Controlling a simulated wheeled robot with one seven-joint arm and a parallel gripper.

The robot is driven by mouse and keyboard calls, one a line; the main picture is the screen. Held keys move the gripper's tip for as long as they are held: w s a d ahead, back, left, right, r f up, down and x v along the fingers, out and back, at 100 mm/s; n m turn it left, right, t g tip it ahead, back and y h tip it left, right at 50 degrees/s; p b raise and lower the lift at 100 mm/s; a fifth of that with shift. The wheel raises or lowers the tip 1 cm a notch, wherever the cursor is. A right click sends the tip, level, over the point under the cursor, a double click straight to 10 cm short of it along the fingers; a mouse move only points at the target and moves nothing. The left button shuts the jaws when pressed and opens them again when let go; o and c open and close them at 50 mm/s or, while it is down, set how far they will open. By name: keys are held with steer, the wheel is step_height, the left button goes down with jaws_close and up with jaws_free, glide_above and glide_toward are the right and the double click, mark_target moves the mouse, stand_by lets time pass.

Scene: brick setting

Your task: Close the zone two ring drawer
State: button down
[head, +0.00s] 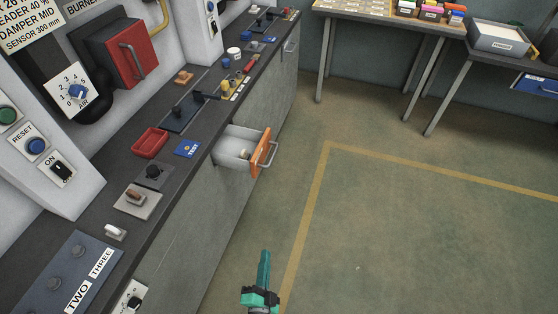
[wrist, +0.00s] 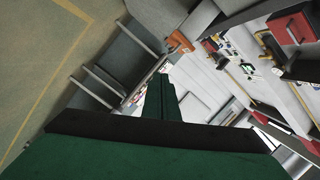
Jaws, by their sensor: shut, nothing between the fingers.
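A drawer with an orange front (head: 261,152) and a grey bar handle stands pulled out of the grey cabinet under the dark counter in the head view. Small pale objects lie inside it, and I can read no label on it. What looks like its orange front also shows near the top middle of the wrist view (wrist: 179,42). My green gripper (head: 265,254) is shut and empty. It is over the floor, nearer to me than the drawer and apart from it.
A red burner door (head: 124,53) is above. Tables stand at the back right. The floor (head: 410,220) right of the cabinets is clear, with yellow lines.

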steer(key=w+d+m+t, duration=0.1)
steer(key=w+d+m, duration=0.3)
steer(key=w, duration=1)
steer(key=w+d+m+t, duration=0.1)
steer(key=w+d+m, duration=0.3)
steer(key=w, duration=1)
steer(key=w+a+r, duration=0.1)
steer(key=w+a, duration=0.3)
steer(key=w, duration=0.7)
steer(key=shift+w+r+m, duration=0.15)
steer(key=shift+w+m, duration=0.1)
steer(key=shift+m, duration=0.05)
